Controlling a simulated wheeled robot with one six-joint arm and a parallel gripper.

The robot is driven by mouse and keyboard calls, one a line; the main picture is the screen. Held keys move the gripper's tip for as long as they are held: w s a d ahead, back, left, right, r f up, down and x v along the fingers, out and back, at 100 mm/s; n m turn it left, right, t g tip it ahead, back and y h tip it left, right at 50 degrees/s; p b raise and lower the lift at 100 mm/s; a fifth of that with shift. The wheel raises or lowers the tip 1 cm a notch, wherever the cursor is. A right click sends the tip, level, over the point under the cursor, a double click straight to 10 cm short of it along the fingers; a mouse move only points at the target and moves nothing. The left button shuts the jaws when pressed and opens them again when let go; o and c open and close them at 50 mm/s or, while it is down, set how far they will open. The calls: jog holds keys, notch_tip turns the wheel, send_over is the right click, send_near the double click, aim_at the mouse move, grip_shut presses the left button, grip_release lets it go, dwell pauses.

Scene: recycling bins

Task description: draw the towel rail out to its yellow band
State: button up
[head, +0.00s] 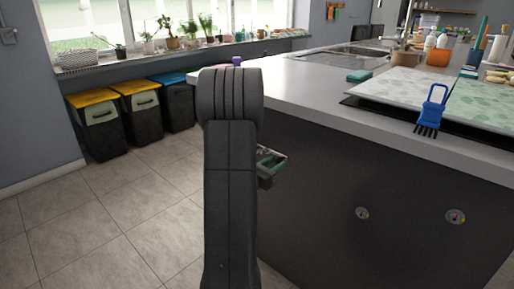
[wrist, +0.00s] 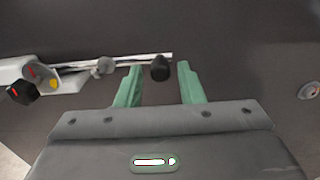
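The towel rail (wrist: 125,62) is a thin light metal bar on the dark counter side in the wrist view. A black knob (wrist: 160,68) sits near its right end. A grey round piece (wrist: 103,67) is farther left on it. In the head view my arm hides the rail; part of my gripper (head: 270,166) shows.
The counter (head: 300,90) overhangs the dark side panel, which has two round metal fittings (head: 362,213). A blue brush (head: 432,110) lies at the counter edge. Several bins (head: 95,122) stand at the left wall. The tiled floor (head: 120,220) is clear at left.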

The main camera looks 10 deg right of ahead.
jog(key=c, duration=0.7)
jog(key=shift+s+d+b, duration=0.7)
jog(key=shift+s+d, duration=0.55)
jog(key=shift+s, duration=0.35)
jog(key=shift+s+d+b, duration=0.7)
jog(key=shift+s+d, duration=0.55)
jog(key=shift+s, duration=0.3)
jog(key=shift+s+d+b, duration=0.7)
jog(key=shift+s+d, duration=0.55)
jog(key=shift+s, duration=0.35)
jog(key=o, duration=0.9)
jog(key=shift+o, duration=0.2)
jog(key=shift+b+v, duration=0.5)
jog(key=shift+v, duration=2.05)
